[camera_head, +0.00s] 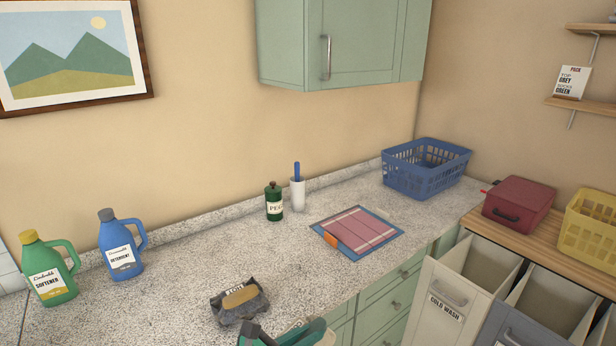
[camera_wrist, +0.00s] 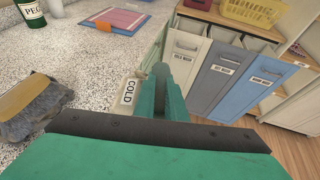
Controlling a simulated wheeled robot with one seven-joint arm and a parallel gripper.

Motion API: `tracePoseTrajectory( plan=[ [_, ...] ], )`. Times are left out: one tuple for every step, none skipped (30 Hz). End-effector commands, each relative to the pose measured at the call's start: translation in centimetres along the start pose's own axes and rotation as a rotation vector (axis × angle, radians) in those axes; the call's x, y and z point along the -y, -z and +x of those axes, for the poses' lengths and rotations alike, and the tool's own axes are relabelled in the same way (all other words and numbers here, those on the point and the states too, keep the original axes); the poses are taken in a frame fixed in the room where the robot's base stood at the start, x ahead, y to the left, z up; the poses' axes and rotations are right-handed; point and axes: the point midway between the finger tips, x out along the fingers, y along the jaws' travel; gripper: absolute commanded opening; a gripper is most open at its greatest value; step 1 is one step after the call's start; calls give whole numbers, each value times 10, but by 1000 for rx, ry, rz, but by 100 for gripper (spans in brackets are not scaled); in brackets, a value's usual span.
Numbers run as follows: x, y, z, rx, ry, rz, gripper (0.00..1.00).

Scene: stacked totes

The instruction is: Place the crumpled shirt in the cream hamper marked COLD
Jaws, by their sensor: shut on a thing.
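My gripper (camera_wrist: 168,92), with teal fingers, is shut beside a pale crumpled cloth with a white tag reading COLD (camera_wrist: 128,92). I take this cloth to be the crumpled shirt, held in the fingers and mostly hidden by them. In the head view, a pale bit of the shirt (camera_head: 326,338) shows at the bottom edge, right of the teal gripper. The cream hamper (camera_head: 425,292), marked COLD WASH, is at the lower right with its open top visible. It also shows in the wrist view (camera_wrist: 184,68), beyond the fingers, and my gripper is apart from it.
A grey-blue hamper (camera_wrist: 222,80) and a bluer hamper (camera_wrist: 260,85) stand right of the cream one. On the counter are a dark crumpled item with a tan block (camera_head: 240,298), folded cloths (camera_head: 358,230), bottles (camera_head: 120,245) and a blue basket (camera_head: 425,170).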

Motion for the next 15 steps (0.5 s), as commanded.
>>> tracePoseTrajectory(
  plan=[
    [3, 14, 4, -6, -14, -13, 0],
    [3, 20, 6, -5, -26, -15, 0],
    [4, 29, 10, -6, -42, -23, 0],
    [4, 36, 12, -6, -53, -29, 0],
    [5, 43, 15, -6, -64, -33, 0],
    [6, 52, 18, -7, -81, -38, 0],
    [6, 59, 21, -6, -93, -44, 0],
    [6, 67, 24, -7, -107, -51, 0],
    [7, 76, 26, -7, -124, -57, 0],
    [7, 84, 29, -7, -138, -64, 0],
    [7, 92, 32, -7, -152, -69, 0],
    [8, 102, 35, -7, -170, -76, 0],
    [9, 110, 38, -8, -185, -82, 0],
    [9, 118, 42, -8, -200, -89, 0],
    [9, 130, 45, -8, -222, -97, 0]
  ],
)
